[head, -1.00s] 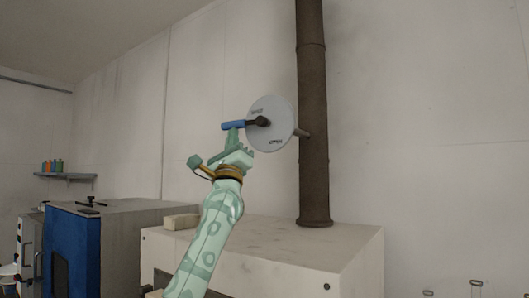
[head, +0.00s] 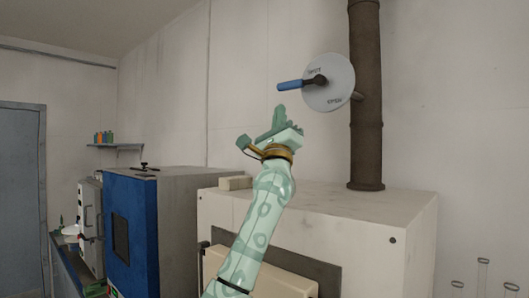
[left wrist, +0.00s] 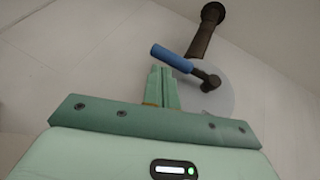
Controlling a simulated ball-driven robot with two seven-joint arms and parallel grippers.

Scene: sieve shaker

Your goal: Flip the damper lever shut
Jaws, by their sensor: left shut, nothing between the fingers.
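The damper lever has a blue grip (head: 290,85) and a dark hub (head: 319,80). It sits on a round grey plate (head: 340,68) lettered "SHUT" at the top and "OPEN" at the bottom. The lever points left and a little down, between the two words. My left gripper (head: 279,110) is shut and empty, below the blue grip with a small gap in the head view. In the left wrist view the gripper fingers (left wrist: 162,88) point up toward the blue grip (left wrist: 171,58), with the plate behind to the right. My right gripper is not in view.
A dark vertical pipe (head: 366,120) carries the plate and rises from a white furnace box (head: 400,215). A small pale block (head: 235,183) lies on the box. A blue-fronted cabinet (head: 140,220) stands left. Open air surrounds the lever's left side.

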